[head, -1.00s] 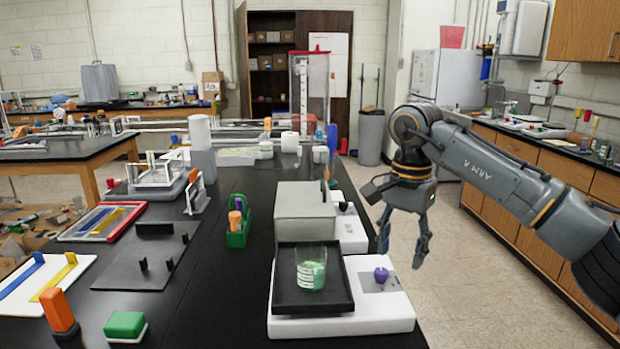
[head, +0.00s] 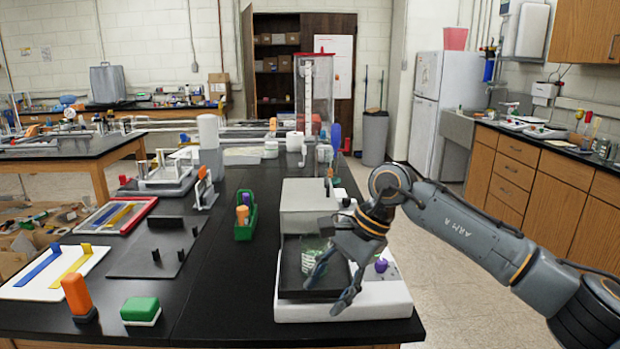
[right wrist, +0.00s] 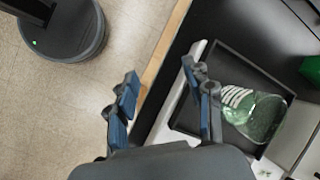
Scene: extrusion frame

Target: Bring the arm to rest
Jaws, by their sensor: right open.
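My right gripper (head: 333,287) is open and empty. In the head view it reaches in from the right, over the front of the white device (head: 372,303). My left gripper is not in view.
A purple knob (head: 381,265) sits on the device beside my gripper. A green caddy (head: 246,217), a green block (head: 141,310) and an orange block (head: 78,297) stand on the black table to the left. Open floor (head: 455,290) lies right of the table.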

